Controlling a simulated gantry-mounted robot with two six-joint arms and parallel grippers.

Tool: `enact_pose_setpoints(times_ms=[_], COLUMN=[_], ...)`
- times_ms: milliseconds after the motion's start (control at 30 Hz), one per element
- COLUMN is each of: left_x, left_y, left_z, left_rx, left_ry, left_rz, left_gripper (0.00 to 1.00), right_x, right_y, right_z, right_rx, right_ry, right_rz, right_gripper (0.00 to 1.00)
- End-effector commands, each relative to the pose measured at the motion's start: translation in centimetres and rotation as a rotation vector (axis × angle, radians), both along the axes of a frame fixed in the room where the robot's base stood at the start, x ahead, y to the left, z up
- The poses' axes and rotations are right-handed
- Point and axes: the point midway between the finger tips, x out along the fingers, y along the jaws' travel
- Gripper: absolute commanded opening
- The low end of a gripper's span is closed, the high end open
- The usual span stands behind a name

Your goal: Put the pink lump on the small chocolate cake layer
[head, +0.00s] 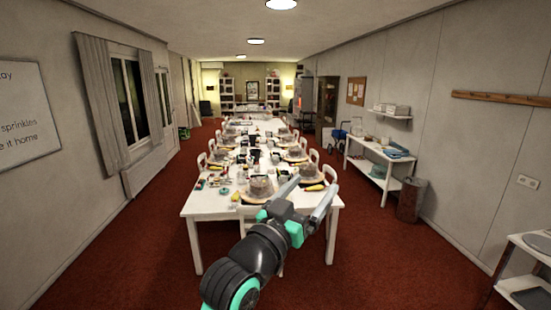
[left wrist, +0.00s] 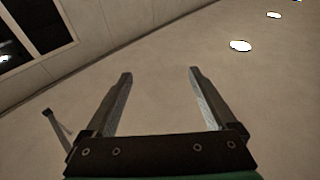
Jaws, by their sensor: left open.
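My left gripper (head: 308,193) is raised in front of the near end of the long white table (head: 210,208). In the left wrist view the left gripper (left wrist: 159,72) is open and empty, with the ceiling behind its fingers. A brown cake (head: 261,187) stands on a turntable at the near end of the table, and another brown cake (head: 311,172) stands behind it to the right. I cannot tell the pink lump or the small chocolate layer apart at this size. My right gripper is not in view.
White chairs (head: 330,171) line the table. Many small items and more cakes crowd its top. A white shelf unit (head: 375,165) and a brown bin (head: 410,200) stand along the right wall.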

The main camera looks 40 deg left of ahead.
Motion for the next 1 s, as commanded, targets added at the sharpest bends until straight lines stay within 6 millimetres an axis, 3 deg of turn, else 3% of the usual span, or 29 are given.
enact_pose_setpoints(times_ms=[33, 100, 200, 300, 400, 667, 900, 1000], left_x=[-3.4, -8.5, -14.8, -18.8, -20.1, -20.1, -20.1, -20.1], left_y=[-2.6, -5.2, -7.6, -8.6, -8.9, -8.8, -8.8, -8.8], left_z=[4.1, 8.6, 12.4, 14.1, 14.6, 15.0, 21.5, 22.3], left_rx=[0.015, 0.028, 0.035, 0.036, 0.035, 0.036, 0.036, 0.036], left_ry=[-0.129, -0.287, -0.461, -0.560, -0.593, -0.594, -0.593, -0.593], left_rz=[-0.038, -0.080, -0.123, -0.146, -0.152, -0.151, -0.151, -0.151], left_gripper=[0.90, 0.90, 0.90, 0.90, 0.90, 0.90, 0.90, 0.90], right_x=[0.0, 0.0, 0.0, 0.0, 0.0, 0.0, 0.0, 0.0], right_y=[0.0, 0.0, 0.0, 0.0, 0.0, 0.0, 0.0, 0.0], right_z=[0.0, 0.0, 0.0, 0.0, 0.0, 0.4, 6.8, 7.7], right_rx=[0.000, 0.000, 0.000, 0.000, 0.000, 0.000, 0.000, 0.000], right_ry=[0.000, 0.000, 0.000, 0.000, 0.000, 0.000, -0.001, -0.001], right_rz=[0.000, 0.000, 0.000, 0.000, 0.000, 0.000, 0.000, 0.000], right_gripper=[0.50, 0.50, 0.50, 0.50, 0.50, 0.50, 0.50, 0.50])
